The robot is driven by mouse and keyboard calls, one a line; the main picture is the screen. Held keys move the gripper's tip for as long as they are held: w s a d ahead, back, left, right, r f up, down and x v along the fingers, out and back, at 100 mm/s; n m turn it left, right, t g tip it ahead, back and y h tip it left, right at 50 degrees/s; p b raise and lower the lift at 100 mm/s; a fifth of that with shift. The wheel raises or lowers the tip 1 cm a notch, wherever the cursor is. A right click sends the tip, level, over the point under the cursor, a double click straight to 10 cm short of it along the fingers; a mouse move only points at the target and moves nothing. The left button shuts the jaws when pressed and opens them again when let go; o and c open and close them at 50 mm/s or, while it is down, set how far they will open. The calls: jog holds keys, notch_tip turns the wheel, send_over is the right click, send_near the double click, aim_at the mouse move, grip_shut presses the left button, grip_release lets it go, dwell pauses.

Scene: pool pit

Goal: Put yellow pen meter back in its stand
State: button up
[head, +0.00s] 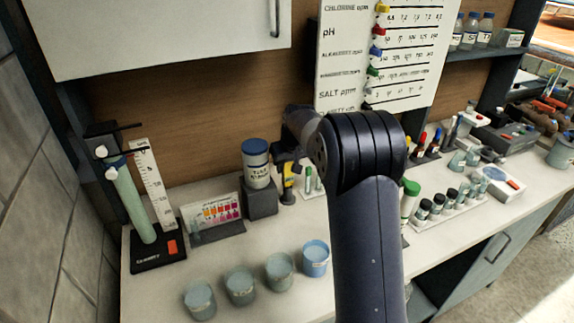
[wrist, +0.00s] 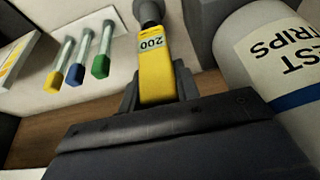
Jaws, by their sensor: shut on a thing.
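My gripper (wrist: 157,92) is shut on the yellow pen meter (wrist: 155,72), which is marked 200 and has a dark grey end (wrist: 148,12). In the head view the pen meter (head: 288,181) hangs roughly upright below my gripper (head: 286,160), just right of the grey block. Its lower end is close to the counter; I cannot tell whether it touches. A rack with several pen-like items with red and dark tops (head: 426,148) stands further right, partly behind my arm. I cannot tell whether it is the pen meter's stand.
A blue-lidded test strips tub (head: 256,165) stands on a grey block (head: 262,200) close beside the pen meter; the tub also fills the right of the wrist view (wrist: 265,50). Vials with coloured caps (wrist: 75,72) are on the other side. Several cups (head: 240,286) line the counter front.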

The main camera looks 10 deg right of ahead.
jog(key=shift+f+b, duration=0.35)
jog(key=shift+f, duration=0.2)
jog(key=o, duration=1.1)
jog(key=shift+r+p, duration=2.6)
jog(key=shift+r, duration=0.95)
